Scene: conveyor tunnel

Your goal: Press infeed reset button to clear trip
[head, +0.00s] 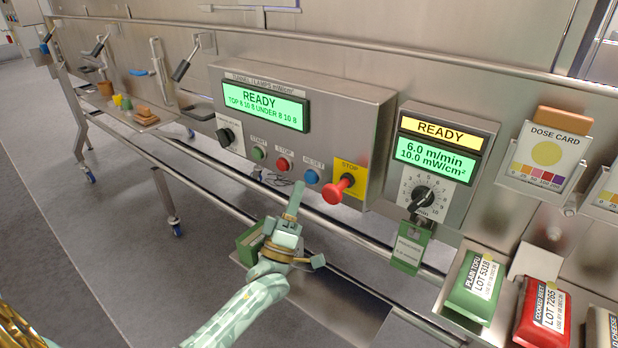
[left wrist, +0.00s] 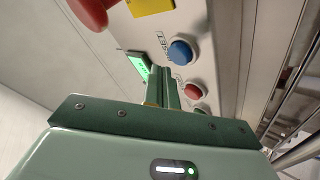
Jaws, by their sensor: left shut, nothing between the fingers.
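The blue RESET button (head: 311,177) sits on the grey tunnel lamp panel, between the red STOP button (head: 282,164) and the red emergency stop knob (head: 338,190). The panel's green display (head: 264,108) reads READY. My left gripper (head: 296,187) is shut and empty, its fingertips just below and left of the blue button in the head view. In the left wrist view, the shut fingers (left wrist: 163,76) point toward the panel, with the blue button (left wrist: 181,51) beside their tips. I cannot tell whether they touch anything. My right gripper is not in view.
The green START button (head: 258,153) is left of the red one. A second control box (head: 444,165) with a dial also shows READY. A metal rail runs below the panels. Packs such as the green tofu pack (head: 474,287) lie in a tray at right.

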